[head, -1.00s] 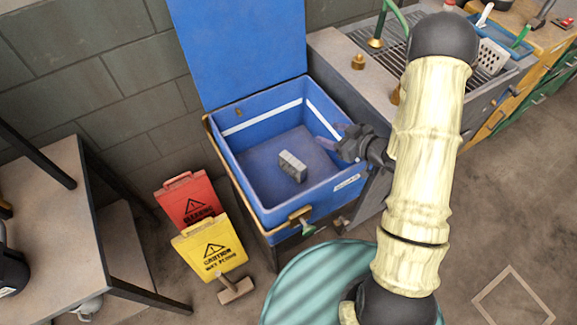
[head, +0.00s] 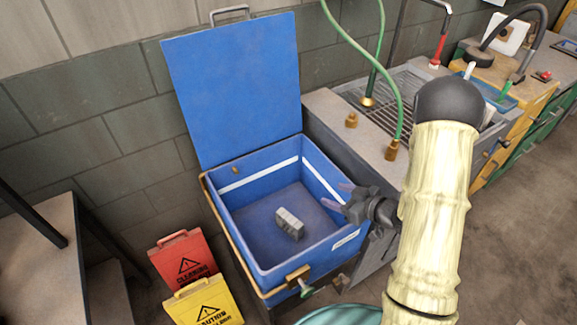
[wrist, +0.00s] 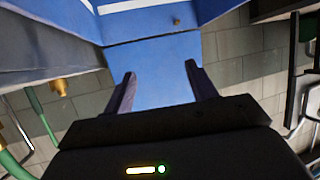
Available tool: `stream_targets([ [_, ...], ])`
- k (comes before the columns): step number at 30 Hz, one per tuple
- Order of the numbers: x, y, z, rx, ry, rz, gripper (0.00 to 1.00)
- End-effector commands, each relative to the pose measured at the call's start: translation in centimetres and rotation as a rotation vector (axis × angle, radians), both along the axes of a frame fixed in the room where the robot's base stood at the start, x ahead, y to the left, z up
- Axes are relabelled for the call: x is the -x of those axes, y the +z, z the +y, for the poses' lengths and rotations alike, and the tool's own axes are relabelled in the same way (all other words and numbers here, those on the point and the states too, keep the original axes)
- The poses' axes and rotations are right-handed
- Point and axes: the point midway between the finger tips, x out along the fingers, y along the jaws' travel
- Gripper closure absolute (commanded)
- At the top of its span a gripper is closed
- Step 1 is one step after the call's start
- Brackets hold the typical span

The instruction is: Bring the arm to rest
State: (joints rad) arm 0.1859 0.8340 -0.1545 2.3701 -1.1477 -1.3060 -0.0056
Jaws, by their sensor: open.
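My gripper (head: 345,198) is at the right rim of an open blue bin, with its fingers pointing left over the bin. In the wrist view my gripper (wrist: 162,88) has its two fingers wide apart with nothing between them. The grey hollow brick (head: 289,223) lies on the floor of the blue bin (head: 250,252), apart from my gripper. The brick does not show in the wrist view. My arm reaches down the right side of the head view.
The bin's blue lid (head: 235,90) stands open against the wall. A sink counter (head: 330,115) with a green hose (head: 350,45) is right of the bin. Red (head: 183,258) and yellow (head: 203,303) caution signs stand at lower left, near a table (head: 40,255).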

Motion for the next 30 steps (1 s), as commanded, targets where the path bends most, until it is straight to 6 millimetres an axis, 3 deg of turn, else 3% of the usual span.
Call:
stream_targets([
  [10,-0.8,0.9,-0.7,0.082,-0.056,0.019,0.43],
  [18,-1.6,4.3,-4.0,0.319,-0.294,0.143,0.43],
  [23,-0.1,6.8,-5.8,0.409,-0.45,0.262,0.43],
  [30,4.9,10.4,-6.8,0.463,-0.649,0.492,0.43],
])
